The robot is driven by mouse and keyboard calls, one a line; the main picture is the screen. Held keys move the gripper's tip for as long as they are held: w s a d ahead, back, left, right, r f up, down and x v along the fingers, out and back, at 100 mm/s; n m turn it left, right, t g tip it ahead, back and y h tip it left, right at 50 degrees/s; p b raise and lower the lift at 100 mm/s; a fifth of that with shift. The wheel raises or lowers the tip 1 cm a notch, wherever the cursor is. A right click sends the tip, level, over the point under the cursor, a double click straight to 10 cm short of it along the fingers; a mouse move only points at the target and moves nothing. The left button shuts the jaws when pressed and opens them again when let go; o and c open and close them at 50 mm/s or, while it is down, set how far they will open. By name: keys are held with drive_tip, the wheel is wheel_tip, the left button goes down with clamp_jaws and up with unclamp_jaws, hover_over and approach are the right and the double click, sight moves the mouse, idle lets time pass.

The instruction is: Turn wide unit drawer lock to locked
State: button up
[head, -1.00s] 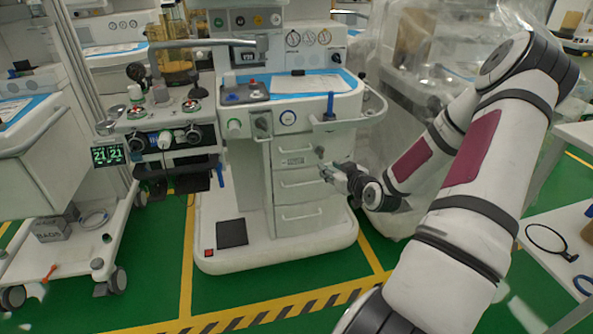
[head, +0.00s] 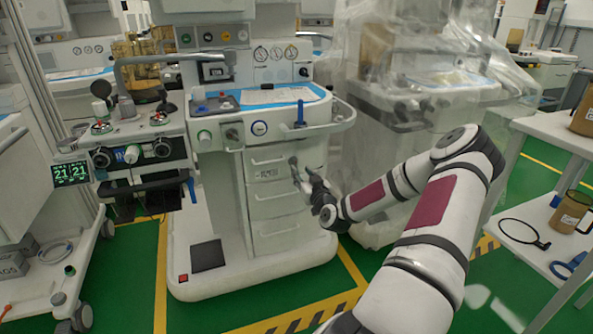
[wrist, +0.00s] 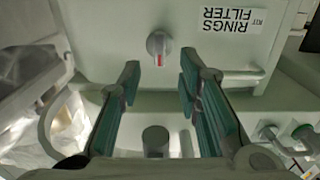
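The wide unit's drawers (head: 272,196) are white and shut, in the middle of the head view. The drawer lock (wrist: 158,46) shows in the wrist view as a small grey knob with a red mark, on a pale drawer front beside an upside-down "RINGS FILTER" label (wrist: 229,22). My gripper (wrist: 160,78) is open and empty, its two green-padded fingers on either side below the knob in the picture and apart from it. In the head view my gripper (head: 300,172) is at the right edge of the drawers. The lock cannot be made out there.
A blue-topped work surface (head: 270,97) with a front rail is above the drawers. A plastic-covered machine (head: 420,100) stands close behind my arm. A white shelf table (head: 570,140) is at the right. Green floor is free in front of the unit.

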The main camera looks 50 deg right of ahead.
sight(296, 164)
drive_tip(key=shift+b+x, duration=0.55)
drive_tip(key=shift+x, duration=2.05)
clamp_jaws()
